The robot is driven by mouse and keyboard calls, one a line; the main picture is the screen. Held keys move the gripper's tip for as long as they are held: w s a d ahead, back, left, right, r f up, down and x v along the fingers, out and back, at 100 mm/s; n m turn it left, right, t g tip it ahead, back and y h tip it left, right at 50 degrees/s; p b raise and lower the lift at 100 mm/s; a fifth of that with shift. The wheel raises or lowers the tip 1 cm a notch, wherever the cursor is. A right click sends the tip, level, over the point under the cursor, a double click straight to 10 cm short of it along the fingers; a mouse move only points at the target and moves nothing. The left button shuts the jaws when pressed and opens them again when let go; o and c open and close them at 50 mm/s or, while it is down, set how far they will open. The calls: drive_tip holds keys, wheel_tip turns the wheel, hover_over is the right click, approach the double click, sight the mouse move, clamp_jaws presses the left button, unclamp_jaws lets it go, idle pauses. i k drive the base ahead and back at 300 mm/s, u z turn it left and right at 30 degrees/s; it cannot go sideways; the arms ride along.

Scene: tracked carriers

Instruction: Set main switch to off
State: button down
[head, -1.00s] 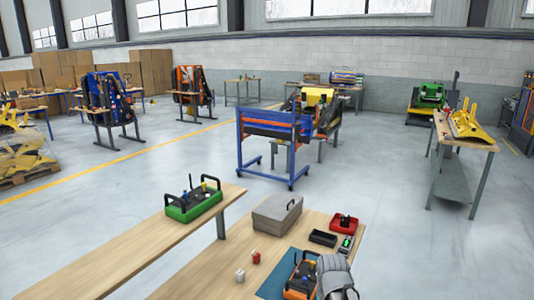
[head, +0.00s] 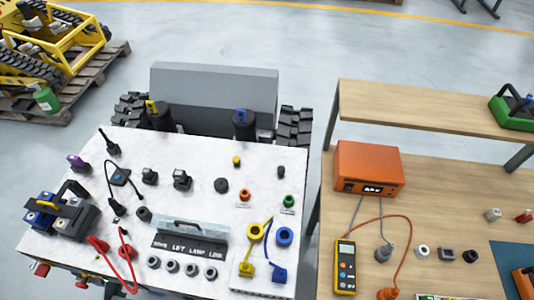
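A white-topped panel (head: 185,215) of a tracked carrier fills the left of the head view. Its top carries several knobs, plugs and caps, and a black strip (head: 190,247) lettered DRIVE, LIFT, LAMP, LINK under a clear raised cover (head: 190,227). A red knob (head: 40,269) sticks out at the panel's front left edge, with another red part (head: 82,282) to its right. A black device with blue blocks and a yellow bar (head: 62,211) stands at the left edge. I cannot tell which part is the main switch or its setting. My gripper is not in view.
A wooden bench to the right holds an orange box with a display (head: 369,169), a yellow meter (head: 345,267) and cables. A green box (head: 514,111) stands on a higher bench (head: 425,110). A pallet (head: 75,90) with yellow machinery lies upper left.

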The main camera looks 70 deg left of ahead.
sight(42, 271)
drive_tip(key=z, duration=0.25)
drive_tip(key=k, duration=0.45)
drive_tip(key=u, duration=4.7)
